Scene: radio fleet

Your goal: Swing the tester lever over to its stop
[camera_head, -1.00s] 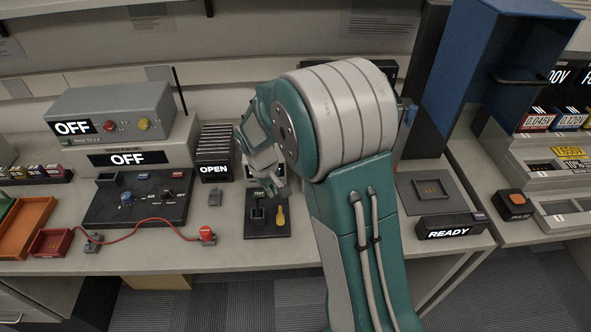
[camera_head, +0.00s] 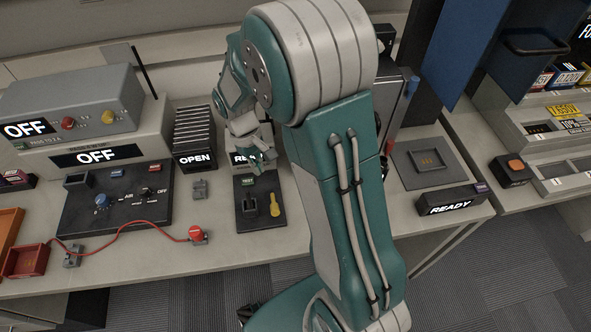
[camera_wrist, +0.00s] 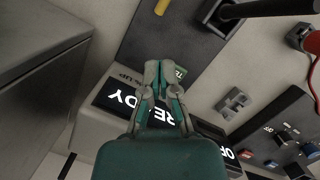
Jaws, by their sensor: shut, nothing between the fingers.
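The tester is a dark plate (camera_head: 262,218) on the bench with a green TEST label. Its yellow lever (camera_head: 273,205) is on the right side of the plate, beside a black upright part (camera_head: 249,207). In the wrist view the lever (camera_wrist: 161,7) is cut off at the top edge, with the tester plate (camera_wrist: 172,38) below it. My gripper (camera_head: 263,163) is at the plate's back edge, near the label and apart from the lever. In the wrist view my gripper (camera_wrist: 163,64) has its fingers together and empty, partly covering the green label.
A READY display (camera_wrist: 128,99) stands right behind the tester. A small grey bracket (camera_head: 200,189) and a control panel (camera_head: 115,200) with a red cable (camera_head: 130,228) lie left. An OPEN unit (camera_head: 196,160) is behind. A grey tray (camera_head: 429,165) is right of my arm.

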